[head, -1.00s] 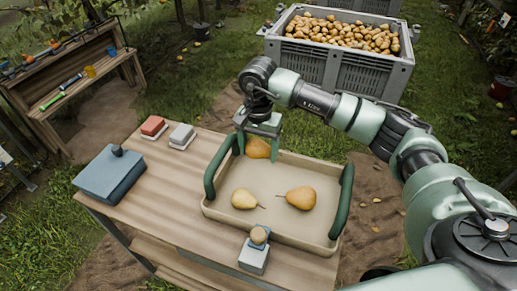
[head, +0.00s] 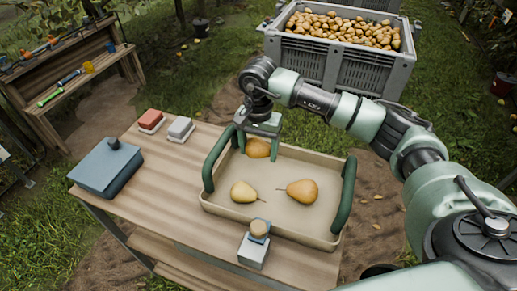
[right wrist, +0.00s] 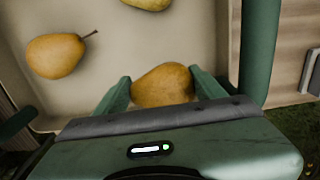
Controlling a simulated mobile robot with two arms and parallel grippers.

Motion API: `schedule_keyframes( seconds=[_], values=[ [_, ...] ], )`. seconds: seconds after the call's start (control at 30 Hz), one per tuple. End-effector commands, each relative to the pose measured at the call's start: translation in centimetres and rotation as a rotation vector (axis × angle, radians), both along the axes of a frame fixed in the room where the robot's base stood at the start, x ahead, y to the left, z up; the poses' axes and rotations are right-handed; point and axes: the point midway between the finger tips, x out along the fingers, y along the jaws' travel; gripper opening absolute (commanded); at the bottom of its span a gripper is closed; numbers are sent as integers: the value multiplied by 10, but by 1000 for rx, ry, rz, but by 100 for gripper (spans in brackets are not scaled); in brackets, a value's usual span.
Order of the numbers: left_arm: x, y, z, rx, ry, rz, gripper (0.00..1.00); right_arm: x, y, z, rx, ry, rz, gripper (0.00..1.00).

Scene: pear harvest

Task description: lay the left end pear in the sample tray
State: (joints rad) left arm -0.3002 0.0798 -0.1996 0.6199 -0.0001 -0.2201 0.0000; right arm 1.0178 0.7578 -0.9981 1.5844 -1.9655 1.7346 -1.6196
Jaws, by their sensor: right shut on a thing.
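The shallow tan tray (head: 268,225) with green handles stands on the wooden table. My right gripper (head: 258,146) is over its far left part, shut on an orange-brown pear (head: 257,150). In the right wrist view this pear (right wrist: 162,84) sits between the two green fingers. I cannot tell whether it touches the tray floor. A yellow pear (head: 243,191) and an orange pear (head: 302,191) lie apart from it on the tray floor, side by side. The orange pear (right wrist: 55,55) also shows in the right wrist view. My left gripper is out of view.
A blue-grey box (head: 106,168), a red block (head: 150,121) and a grey block (head: 180,128) stand left of the tray. A small device with a round tan top (head: 254,247) stands in front. A grey crate of pears (head: 330,65) is behind.

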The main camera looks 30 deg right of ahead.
Motion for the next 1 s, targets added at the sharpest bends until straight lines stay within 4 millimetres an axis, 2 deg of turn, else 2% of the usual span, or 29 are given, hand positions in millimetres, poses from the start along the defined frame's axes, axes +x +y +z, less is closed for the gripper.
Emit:
schedule_keyframes(
  seconds=[1.0],
  values=[
    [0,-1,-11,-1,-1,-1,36,0,0,-13,0,-1,0,22]
  ],
)
